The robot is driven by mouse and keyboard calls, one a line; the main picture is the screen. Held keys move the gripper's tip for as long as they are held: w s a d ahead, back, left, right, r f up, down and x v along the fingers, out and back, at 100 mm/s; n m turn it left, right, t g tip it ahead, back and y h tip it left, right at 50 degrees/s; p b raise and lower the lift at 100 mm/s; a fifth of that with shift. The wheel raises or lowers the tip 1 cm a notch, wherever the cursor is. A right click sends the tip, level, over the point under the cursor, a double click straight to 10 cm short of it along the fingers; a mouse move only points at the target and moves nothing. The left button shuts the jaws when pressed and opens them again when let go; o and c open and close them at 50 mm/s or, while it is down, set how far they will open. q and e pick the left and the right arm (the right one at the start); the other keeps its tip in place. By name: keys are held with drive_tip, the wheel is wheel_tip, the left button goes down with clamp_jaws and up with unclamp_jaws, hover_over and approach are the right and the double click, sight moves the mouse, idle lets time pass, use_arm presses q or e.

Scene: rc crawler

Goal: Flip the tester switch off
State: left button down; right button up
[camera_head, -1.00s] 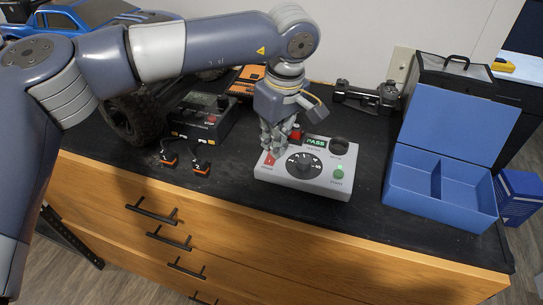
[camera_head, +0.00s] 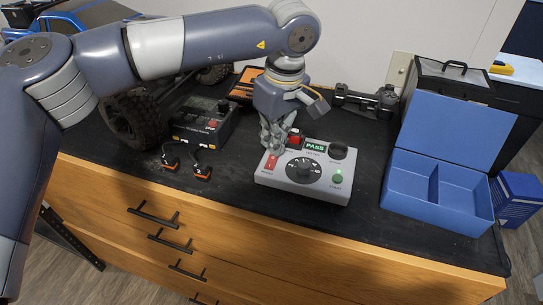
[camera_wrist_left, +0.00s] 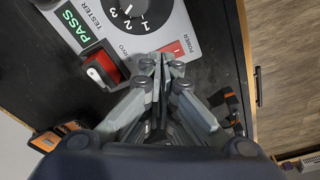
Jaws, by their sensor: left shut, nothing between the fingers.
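The tester (camera_head: 322,194) is a light grey box on the black worktop, with a black dial and a green start button. Its green display (camera_head: 315,147) reads PASS. The red power switch (camera_head: 271,163) is at its left end; it also shows in the wrist view (camera_wrist_left: 173,49), partly covered by the fingertips. My left gripper (camera_head: 275,149) points down over that end, shut and empty. In the wrist view its fingertips (camera_wrist_left: 161,62) are close beside the switch; I cannot tell whether they touch it. My right gripper is not in view.
A red servo piece (camera_head: 295,137) stands at the tester's back edge. A black charger box (camera_head: 205,118) with orange-tipped leads is to the left, near the crawler wheel (camera_head: 133,120). A blue open case (camera_head: 440,208) stands to the right. The worktop's front edge is close.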

sight(273, 158)
use_arm(q)
drive_tip(key=shift+r+p, duration=1.05)
drive_tip(key=shift+r, duration=1.05)
drive_tip(key=shift+f, duration=0.15)
